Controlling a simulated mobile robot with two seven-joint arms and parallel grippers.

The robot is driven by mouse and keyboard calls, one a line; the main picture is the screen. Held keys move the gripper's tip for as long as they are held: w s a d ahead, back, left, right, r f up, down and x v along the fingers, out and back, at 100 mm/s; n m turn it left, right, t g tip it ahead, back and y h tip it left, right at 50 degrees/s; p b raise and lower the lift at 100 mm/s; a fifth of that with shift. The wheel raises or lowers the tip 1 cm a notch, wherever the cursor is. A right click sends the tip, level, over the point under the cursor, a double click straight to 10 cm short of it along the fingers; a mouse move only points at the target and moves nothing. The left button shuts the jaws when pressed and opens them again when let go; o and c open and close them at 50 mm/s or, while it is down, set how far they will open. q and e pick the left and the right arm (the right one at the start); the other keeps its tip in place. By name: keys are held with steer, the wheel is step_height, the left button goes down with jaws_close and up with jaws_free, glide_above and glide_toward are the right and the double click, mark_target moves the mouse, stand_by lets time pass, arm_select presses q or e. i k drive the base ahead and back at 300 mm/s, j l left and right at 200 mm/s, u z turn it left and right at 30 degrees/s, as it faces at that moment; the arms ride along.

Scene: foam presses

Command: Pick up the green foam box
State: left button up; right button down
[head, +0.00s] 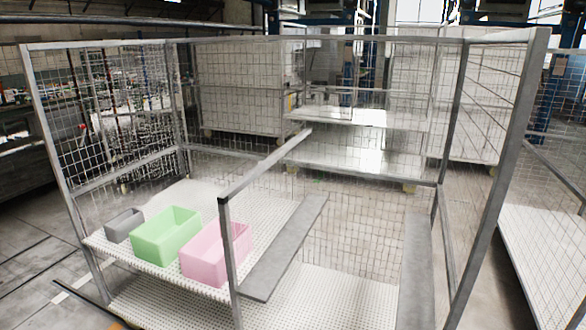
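The green foam box (166,237) is an open-topped light green box. It sits on the perforated white shelf (185,196) inside a wire-mesh cage, in the left part of the head view. It stands between a small grey box on its left and a pink box on its right. Neither of my grippers shows in the head view.
A pink open box (215,256) stands right of the green one, partly behind a cage post (229,262). A small grey box (124,225) stands at left. Mesh walls and metal posts (496,170) frame the cage. A grey plank (285,248) lies right of the boxes.

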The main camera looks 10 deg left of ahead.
mark_target(168, 233)
steer(key=i+j, duration=0.15)
steer(key=j, duration=0.15)
steer(key=i+j+z, duration=0.1)
steer(key=j, duration=0.25)
steer(key=i+j+z, duration=0.1)
steer(key=i+j, duration=0.3)
steer(key=j, duration=0.3)
steer(key=i+j+z, duration=0.1)
steer(key=j, duration=0.25)
steer(key=i+j, duration=0.15)
steer(key=j, duration=0.2)
steer(key=i+j, duration=0.15)
steer(key=j, duration=0.2)
steer(key=i+j, duration=0.1)
steer(key=j, duration=0.25)
steer(key=i+j, duration=0.15)
steer(key=j, duration=0.15)
steer(key=i+j, duration=0.15)
steer(key=j, duration=0.2)
steer(key=i+j, duration=0.15)
steer(key=j, duration=0.2)
steer(key=i+j+z, duration=0.1)
steer(key=j, duration=0.25)
